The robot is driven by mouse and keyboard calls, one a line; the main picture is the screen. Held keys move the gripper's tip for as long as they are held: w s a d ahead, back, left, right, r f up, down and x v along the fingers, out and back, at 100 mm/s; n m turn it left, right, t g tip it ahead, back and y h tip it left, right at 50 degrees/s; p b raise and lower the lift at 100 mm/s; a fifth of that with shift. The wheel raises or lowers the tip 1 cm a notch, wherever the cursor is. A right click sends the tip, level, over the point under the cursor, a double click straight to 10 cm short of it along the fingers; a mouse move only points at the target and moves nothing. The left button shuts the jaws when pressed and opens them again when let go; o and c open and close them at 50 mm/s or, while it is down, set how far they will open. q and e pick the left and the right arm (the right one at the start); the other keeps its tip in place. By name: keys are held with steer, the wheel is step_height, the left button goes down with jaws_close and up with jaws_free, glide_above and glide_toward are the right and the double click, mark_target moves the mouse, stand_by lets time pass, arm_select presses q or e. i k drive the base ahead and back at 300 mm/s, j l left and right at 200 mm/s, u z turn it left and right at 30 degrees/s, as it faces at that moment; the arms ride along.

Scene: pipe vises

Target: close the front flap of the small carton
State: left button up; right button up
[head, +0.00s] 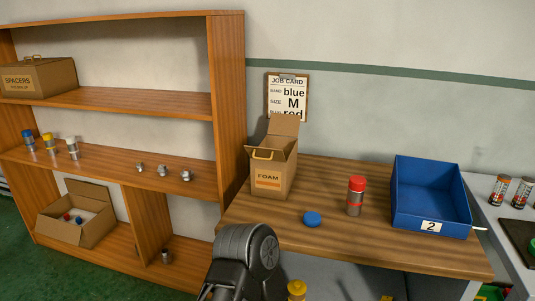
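A small brown carton labelled FOAM (268,172) stands upright on the left end of the wooden table (385,245). A broad flap (284,125) stands up at the carton's back. The top looks open, but I cannot tell the exact angle of the front flap at this size. One of my dark arm parts rises from the bottom of the head view, below and in front of the table. No gripper fingers are in view.
Right of the carton are a blue disc (312,219), a red-capped jar (356,196) and a blue bin marked 2 (430,196). A wooden shelf (228,95) stands at left, holding another open carton (77,218). A job card (287,98) hangs behind.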

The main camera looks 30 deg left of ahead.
mark_target(260, 153)
steer(key=i, duration=0.9)
steer(key=u, duration=1.65)
